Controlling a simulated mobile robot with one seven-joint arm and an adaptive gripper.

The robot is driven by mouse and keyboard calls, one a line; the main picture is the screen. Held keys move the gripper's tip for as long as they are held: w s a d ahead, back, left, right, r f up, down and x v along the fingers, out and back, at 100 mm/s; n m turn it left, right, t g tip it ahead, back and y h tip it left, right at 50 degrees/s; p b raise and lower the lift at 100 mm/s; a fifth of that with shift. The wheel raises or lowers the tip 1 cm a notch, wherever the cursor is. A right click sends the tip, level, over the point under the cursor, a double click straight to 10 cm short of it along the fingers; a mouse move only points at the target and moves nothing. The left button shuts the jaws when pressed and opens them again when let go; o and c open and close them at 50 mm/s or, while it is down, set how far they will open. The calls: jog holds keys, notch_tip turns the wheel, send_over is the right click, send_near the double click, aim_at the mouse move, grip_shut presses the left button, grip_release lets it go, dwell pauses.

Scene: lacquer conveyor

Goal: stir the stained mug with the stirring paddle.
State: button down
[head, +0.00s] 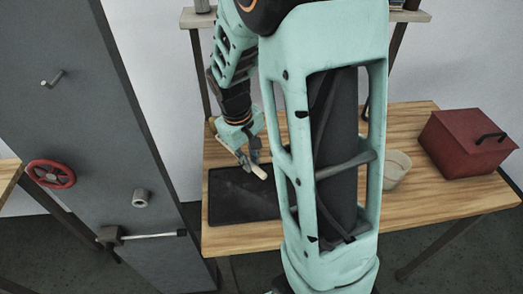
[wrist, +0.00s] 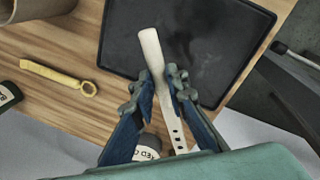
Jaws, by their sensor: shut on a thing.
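My gripper (head: 247,148) is shut on the pale, flat stirring paddle (wrist: 153,52), above the dark tray. In the wrist view, the fingers (wrist: 163,82) pinch it near its middle. Its rounded plain end points up in the picture, and its other end, with small holes, runs down behind the fingers. The paddle also shows in the head view (head: 258,172), tilted. A pale cup-like vessel (head: 396,170) stands on the bench right of my arm, partly hidden by it. I cannot tell whether it is the stained mug; no stain is clear.
The black tray (wrist: 225,65) lies on the wooden bench (head: 415,118). A yellow wrench (wrist: 55,77) and a brown round object (wrist: 35,8) lie beside it. A red box (head: 467,143) stands at the right. A grey panel with a red valve wheel (head: 50,174) stands left.

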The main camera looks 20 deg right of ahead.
jog(key=w+a+f+m, duration=0.2)
jog(key=w+a+m, duration=0.1)
jog(key=a+m, duration=0.15)
jog(key=s+d+r+n+g, duration=0.1)
jog(key=s+d, duration=0.1)
jog(key=s+d+n+g, duration=0.1)
jog(key=s+d+n, duration=0.1)
jog(key=s+d+r+n+g+h+p, duration=0.1)
jog(key=s+d, duration=0.1)
jog(key=shift+s+d+r+n, duration=0.1)
jog(key=shift+d+r+n, duration=0.15)
jog(key=shift+d+r, duration=0.1)
jog(key=s+d+r+n+g+h+p, duration=0.1)
jog(key=s+d+r+n+h, duration=0.25)
jog(key=d+r, duration=0.3)
jog(key=s+d+r+n+g+h, duration=0.1)
jog(key=s+d+r+n+h, duration=0.15)
jog(key=d+r+h, duration=0.35)
jog(key=s+d+r+n+g+h+p, duration=0.1)
jog(key=s+d+r+n+h, duration=0.15)
jog(key=d+r, duration=0.45)
notch_tip(320, 180, down, 15)
jog(key=w+a+b, duration=0.1)
jog(key=b, duration=1.1)
jog(key=shift+a+f, duration=0.15)
jog(key=shift+a, duration=0.1)
jog(key=shift+a+n, duration=0.1)
jog(key=shift+n, duration=0.15)
